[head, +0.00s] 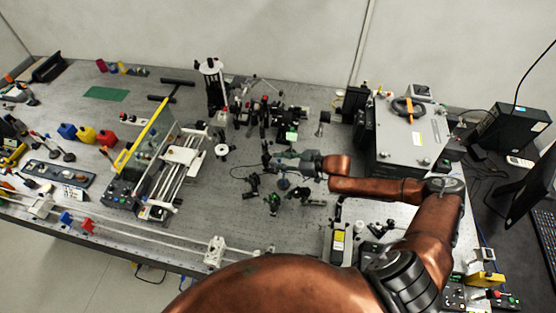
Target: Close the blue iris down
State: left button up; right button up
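A small blue part (283,184) on a low mount stands on the grey bench just below my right gripper. It may be the blue iris, but it is too small to make out an opening or lever. My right gripper (268,163) reaches in from the right, over the middle of the bench. Its fingertips are beside small dark optic mounts, and I cannot tell whether they touch anything or are open. My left gripper is out of view.
Dark and green optic mounts (272,201) stand close below the gripper. A cluster of posts (262,115) stands behind it. A grey instrument box (412,140) is at the right. A long rail (150,232) runs along the front left. Bare bench lies left of the gripper.

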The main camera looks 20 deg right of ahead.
grip_shut()
dwell(0.3)
jog(key=g+h+p, duration=0.1)
jog(key=p, duration=0.1)
jog(key=g+h+p, duration=0.1)
jog(key=p, duration=0.2)
jog(key=shift+w+a+f, duration=0.3)
jog(key=shift+w+a, duration=0.05)
jog(key=shift+w, duration=0.05)
grip_release()
